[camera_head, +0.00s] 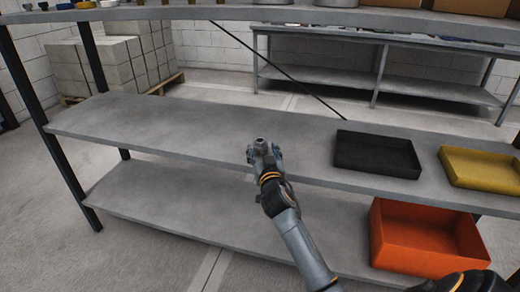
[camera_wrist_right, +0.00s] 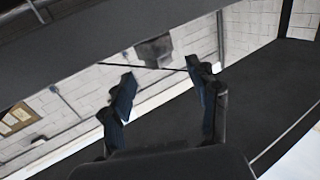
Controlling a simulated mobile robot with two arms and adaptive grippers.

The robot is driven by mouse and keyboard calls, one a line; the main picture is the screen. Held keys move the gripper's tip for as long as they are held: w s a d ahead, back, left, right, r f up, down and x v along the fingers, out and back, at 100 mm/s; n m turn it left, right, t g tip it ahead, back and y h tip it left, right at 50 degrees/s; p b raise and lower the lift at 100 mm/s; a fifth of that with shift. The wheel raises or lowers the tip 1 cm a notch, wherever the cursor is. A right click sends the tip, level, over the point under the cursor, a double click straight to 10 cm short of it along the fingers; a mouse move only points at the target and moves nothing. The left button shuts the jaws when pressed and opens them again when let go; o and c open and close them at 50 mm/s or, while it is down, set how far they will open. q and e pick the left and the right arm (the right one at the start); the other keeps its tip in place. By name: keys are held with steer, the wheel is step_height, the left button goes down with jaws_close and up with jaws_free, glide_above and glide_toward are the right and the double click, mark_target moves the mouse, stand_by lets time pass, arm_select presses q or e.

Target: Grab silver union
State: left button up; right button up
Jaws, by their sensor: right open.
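A small grey metal piece, which looks like the silver union (camera_head: 260,142), shows at the tips of my right gripper (camera_head: 263,154), over the front part of the middle shelf (camera_head: 200,124). In the right wrist view a dark grey blocky shape (camera_wrist_right: 153,49), seemingly the same piece, lies beyond and between the two spread fingers of my right gripper (camera_wrist_right: 166,84). The fingers are open, and I see no clear contact with it. Its lower part and fine shape are hard to make out. My left gripper is not in view.
A black tray (camera_head: 376,153) and a yellow tray (camera_head: 484,167) sit on the middle shelf to the right. An orange bin (camera_head: 422,238) is on the lower shelf. The upper shelf (camera_head: 180,13) runs above. The left of the middle shelf is clear.

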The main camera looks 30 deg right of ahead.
mark_target(261, 145)
steer(key=b+x, duration=0.1)
steer(key=x, duration=0.4)
steer(key=shift+w+d+f, duration=0.15)
steer(key=shift+w, duration=0.1)
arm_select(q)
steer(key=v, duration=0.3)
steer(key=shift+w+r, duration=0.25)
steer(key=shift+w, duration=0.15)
arm_select(e)
jaws_close()
